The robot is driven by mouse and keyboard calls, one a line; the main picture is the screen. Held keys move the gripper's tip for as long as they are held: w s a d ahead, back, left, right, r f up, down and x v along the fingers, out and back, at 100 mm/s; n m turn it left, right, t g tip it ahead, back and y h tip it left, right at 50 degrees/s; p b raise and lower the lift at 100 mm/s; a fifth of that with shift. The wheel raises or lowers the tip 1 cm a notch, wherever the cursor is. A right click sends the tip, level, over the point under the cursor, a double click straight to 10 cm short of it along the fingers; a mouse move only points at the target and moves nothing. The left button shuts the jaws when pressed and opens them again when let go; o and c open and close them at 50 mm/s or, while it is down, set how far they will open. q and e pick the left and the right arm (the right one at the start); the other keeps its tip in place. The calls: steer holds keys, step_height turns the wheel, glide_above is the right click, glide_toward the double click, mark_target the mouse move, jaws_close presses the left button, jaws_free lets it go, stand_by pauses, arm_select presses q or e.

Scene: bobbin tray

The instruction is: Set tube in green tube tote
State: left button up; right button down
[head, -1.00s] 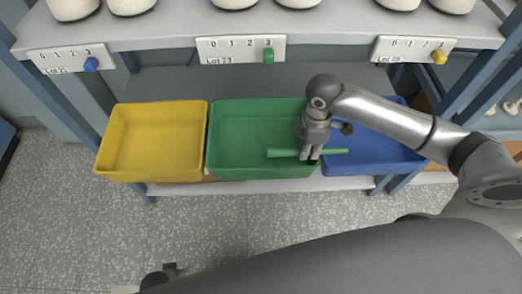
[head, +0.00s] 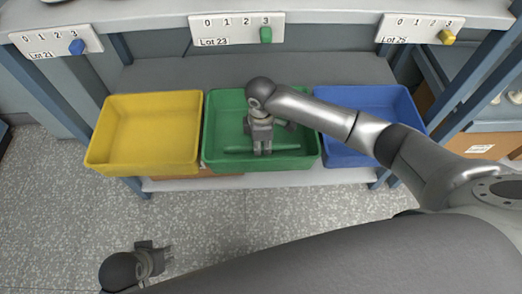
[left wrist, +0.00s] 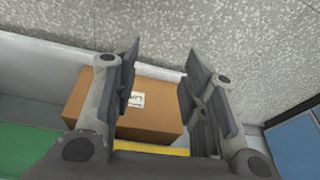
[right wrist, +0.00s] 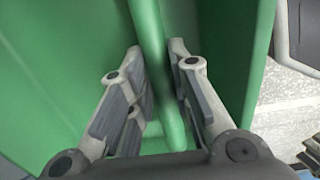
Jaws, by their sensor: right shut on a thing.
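The green tote (head: 310,110) stands on the low shelf between two other totes. The green tube (head: 288,147) lies level across the front part of the tote, within its walls in the head view. My right gripper (head: 262,152) is shut on the middle of the tube. In the right wrist view the tube (right wrist: 160,70) runs between the fingers, with green tote walls (right wrist: 235,50) around it; I cannot tell if it touches the floor. My left gripper (head: 168,258) is open and empty, low at the front left; its spread fingers (left wrist: 160,85) show in the left wrist view.
A yellow tote (head: 145,165) stands to the left and a blue tote (head: 365,160) to the right. Lot labels with coloured knobs (head: 236,30) line the upper shelf edge. Open speckled floor (head: 220,220) lies in front.

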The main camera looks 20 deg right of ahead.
steer(key=shift+w+a+f, duration=0.15)
steer(key=shift+a+f, duration=0.1)
steer(key=shift+f, duration=0.2)
step_height(320, 180, down, 2)
steer(key=shift+b, duration=0.5)
steer(key=shift+f, duration=0.35)
arm_select(q)
steer(key=v, duration=0.4)
steer(key=shift+w+r, duration=0.2)
arm_select(e)
steer(key=shift+f, duration=0.1)
steer(key=c, duration=1.3)
jaws_free()
steer(key=shift+d, duration=0.1)
arm_select(q)
steer(key=shift+f, duration=0.1)
